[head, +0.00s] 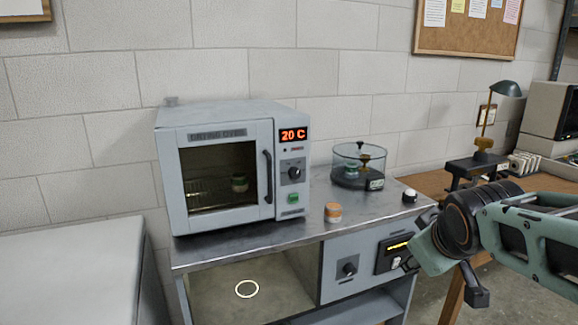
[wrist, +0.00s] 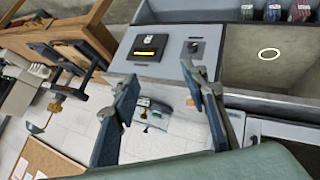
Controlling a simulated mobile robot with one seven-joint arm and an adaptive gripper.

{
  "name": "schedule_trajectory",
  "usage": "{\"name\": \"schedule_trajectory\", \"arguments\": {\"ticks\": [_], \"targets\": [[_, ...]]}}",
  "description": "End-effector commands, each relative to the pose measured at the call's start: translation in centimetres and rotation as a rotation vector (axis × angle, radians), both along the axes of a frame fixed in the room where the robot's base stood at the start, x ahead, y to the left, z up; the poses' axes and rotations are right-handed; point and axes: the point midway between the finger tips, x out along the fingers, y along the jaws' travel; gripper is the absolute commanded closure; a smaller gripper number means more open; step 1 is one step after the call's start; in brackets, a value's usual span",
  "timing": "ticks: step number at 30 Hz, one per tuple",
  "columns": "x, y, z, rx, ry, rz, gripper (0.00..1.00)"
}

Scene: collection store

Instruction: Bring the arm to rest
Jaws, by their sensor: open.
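My gripper (wrist: 159,74) is open in the wrist view, its two blue-grey fingers well apart. Nothing is held between them. The wrist picture is tilted, and the bench front and wall lie beyond the fingers. In the head view my arm reaches in from the right edge, in front of the bench's right end. Its fingers are hard to make out there.
A drying oven (head: 225,112) reading 20 C stands shut on the metal bench (head: 255,247). A wooden table (head: 428,184) with a lamp (head: 505,89) is farther right.

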Motion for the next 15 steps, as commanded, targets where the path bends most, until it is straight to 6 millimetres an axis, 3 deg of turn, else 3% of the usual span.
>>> {"name": "schedule_trajectory", "arguments": {"ticks": [3, 11, 15], "targets": [[-5.2, 4.2, -0.6, 0.180, 0.052, -0.106, 0.59], [-15.0, 12.0, -3.2, 0.429, 0.202, -0.303, 0.59], [-15.0, 12.2, 0.4, 0.435, 0.212, -0.307, 0.59]]}}
